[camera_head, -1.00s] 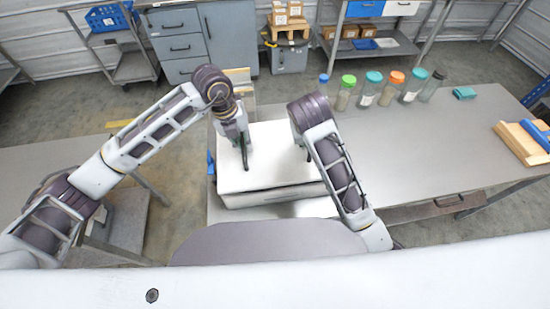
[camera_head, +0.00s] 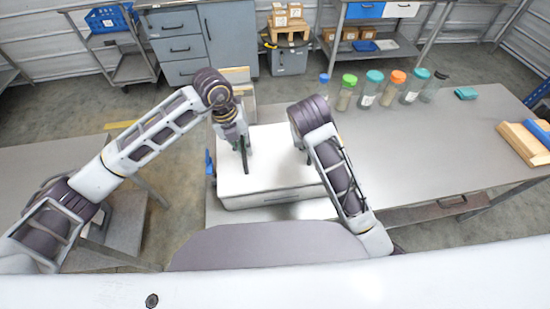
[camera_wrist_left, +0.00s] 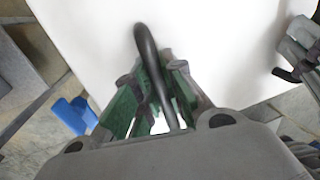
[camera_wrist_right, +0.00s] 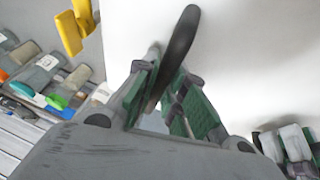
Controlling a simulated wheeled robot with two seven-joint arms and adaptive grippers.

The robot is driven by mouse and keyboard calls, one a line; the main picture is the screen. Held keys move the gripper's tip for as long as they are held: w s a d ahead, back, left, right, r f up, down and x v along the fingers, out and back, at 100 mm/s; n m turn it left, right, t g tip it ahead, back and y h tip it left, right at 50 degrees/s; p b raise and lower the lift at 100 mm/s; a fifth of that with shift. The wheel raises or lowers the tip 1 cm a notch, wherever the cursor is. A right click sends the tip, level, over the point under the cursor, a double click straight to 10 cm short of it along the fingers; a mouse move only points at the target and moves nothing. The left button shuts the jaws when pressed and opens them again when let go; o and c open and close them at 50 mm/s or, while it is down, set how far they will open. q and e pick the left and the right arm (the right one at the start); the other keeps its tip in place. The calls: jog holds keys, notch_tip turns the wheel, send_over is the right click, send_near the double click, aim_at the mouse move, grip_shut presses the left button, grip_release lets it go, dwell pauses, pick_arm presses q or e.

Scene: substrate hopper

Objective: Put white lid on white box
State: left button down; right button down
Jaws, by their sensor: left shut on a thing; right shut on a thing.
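The white lid (camera_head: 270,155) lies level over the white box (camera_head: 272,198) at the table's near left edge. The box's front wall shows below the lid's edge; I cannot tell whether the lid touches all around. My left gripper (camera_head: 242,142) is shut on the lid's left dark handle, a curved bar (camera_wrist_left: 150,55) seen between its green pads in the left wrist view. My right gripper (camera_wrist_right: 170,85) is shut on the other dark handle (camera_wrist_right: 180,40) in the right wrist view. In the head view my right forearm hides most of that grip.
Several jars with coloured caps (camera_head: 373,78) stand along the table's back edge. A teal item (camera_head: 466,93) and a wooden block (camera_head: 522,143) lie to the right. The table (camera_head: 430,140) is clear right of the box. A blue item (camera_wrist_left: 72,115) shows beside the lid.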

pick_arm(q)
jog(key=shift+f+b, duration=0.55)
jog(key=shift+f, duration=0.05)
pick_arm(e)
jog(key=shift+f, duration=0.6)
pick_arm(q)
jog(key=c, duration=1.5)
grip_release()
pick_arm(e)
jog(key=c, duration=1.5)
grip_release()
pick_arm(q)
jog(key=o, duration=0.8)
jog(key=shift+r, duration=0.1)
notch_tip(320, 180, up, 12)
jog(key=a, duration=0.2)
jog(key=shift+a+f, duration=0.2)
jog(key=shift+s, duration=0.1)
pick_arm(e)
jog(key=o, duration=0.8)
jog(key=shift+r, duration=0.15)
